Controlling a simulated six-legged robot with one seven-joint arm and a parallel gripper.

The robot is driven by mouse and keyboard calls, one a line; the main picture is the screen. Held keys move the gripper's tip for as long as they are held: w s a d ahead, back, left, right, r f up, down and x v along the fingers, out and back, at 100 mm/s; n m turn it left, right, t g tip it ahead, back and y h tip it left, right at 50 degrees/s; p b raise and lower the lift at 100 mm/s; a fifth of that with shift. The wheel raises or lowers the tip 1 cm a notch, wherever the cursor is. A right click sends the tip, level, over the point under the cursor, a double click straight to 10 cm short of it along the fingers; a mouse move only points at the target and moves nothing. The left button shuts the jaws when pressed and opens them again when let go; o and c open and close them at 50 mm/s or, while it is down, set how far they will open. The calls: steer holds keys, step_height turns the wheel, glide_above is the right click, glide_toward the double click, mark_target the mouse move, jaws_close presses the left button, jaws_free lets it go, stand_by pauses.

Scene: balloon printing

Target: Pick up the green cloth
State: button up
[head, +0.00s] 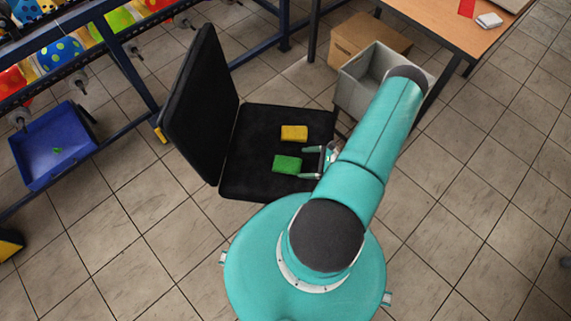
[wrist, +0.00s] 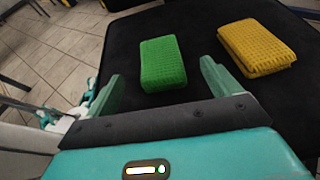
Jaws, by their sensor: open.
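The green cloth (head: 287,164) is a folded block lying flat on the black chair seat (head: 262,120). In the wrist view the green cloth (wrist: 163,63) is just beyond my fingertips, roughly between their lines. My gripper (head: 308,163) is open and empty at the right side of the seat, its fingers pointing left toward the cloth. Whether the fingertips touch the cloth is unclear.
A yellow cloth (head: 294,132) lies behind the green one, at the right in the wrist view (wrist: 257,47). The chair's backrest (head: 202,105) rises on the left. A grey bin (head: 362,75) and cardboard box (head: 352,38) stand behind. A blue crate (head: 40,165) is far left.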

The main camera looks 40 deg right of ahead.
mark_target(290, 164)
steer(key=x, duration=0.8)
steer(key=shift+a+f, duration=0.1)
steer(key=shift+f, duration=0.2)
steer(key=c, duration=1.1)
